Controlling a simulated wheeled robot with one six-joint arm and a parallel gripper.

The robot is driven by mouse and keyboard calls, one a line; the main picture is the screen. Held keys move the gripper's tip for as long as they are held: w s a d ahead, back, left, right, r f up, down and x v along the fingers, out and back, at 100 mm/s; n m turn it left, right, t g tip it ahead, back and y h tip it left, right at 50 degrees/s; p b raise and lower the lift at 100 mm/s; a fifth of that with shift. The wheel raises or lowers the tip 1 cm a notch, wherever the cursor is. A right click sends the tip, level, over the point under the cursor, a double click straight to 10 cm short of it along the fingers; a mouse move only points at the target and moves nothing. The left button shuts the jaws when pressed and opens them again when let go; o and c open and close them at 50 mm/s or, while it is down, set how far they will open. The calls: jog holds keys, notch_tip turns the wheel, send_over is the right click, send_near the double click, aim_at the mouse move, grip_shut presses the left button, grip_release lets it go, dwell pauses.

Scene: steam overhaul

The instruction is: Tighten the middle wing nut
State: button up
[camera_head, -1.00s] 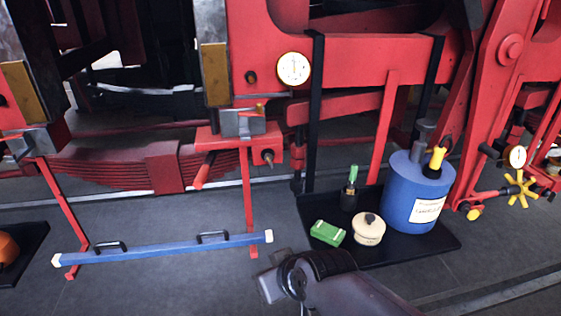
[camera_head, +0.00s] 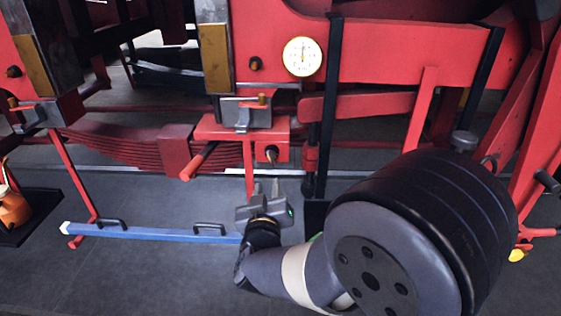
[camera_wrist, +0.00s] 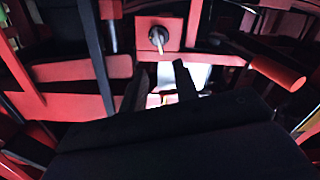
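A small dark round fitting with a protruding stud (camera_head: 271,153) sits on the face of a red block (camera_head: 210,128) below the grey axlebox. It also shows in the wrist view (camera_wrist: 158,38), beyond the fingertips, with a pale tip. I cannot tell whether it is the middle wing nut; no wings are clear at this size. My gripper (camera_head: 267,184) points up toward the block from just below it, apart from the fitting. Its two fingers stand apart with nothing between them, also in the wrist view (camera_wrist: 158,82).
A red handle (camera_head: 198,162) sticks out left of the fitting. A thin red post stands behind my gripper. A blue bar with handles (camera_head: 150,232) lies low at left. A white dial gauge (camera_head: 302,57) is above right. My arm hides most of the black mat at right.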

aim_at(270, 160)
jog(key=w+p, duration=0.1)
jog(key=w, duration=0.4)
jog(key=w+p, duration=0.1)
jog(key=w, duration=0.4)
jog(key=shift+w+d, duration=0.2)
jog(key=shift+w, duration=0.2)
jog(key=shift+c, duration=0.4)
grip_shut()
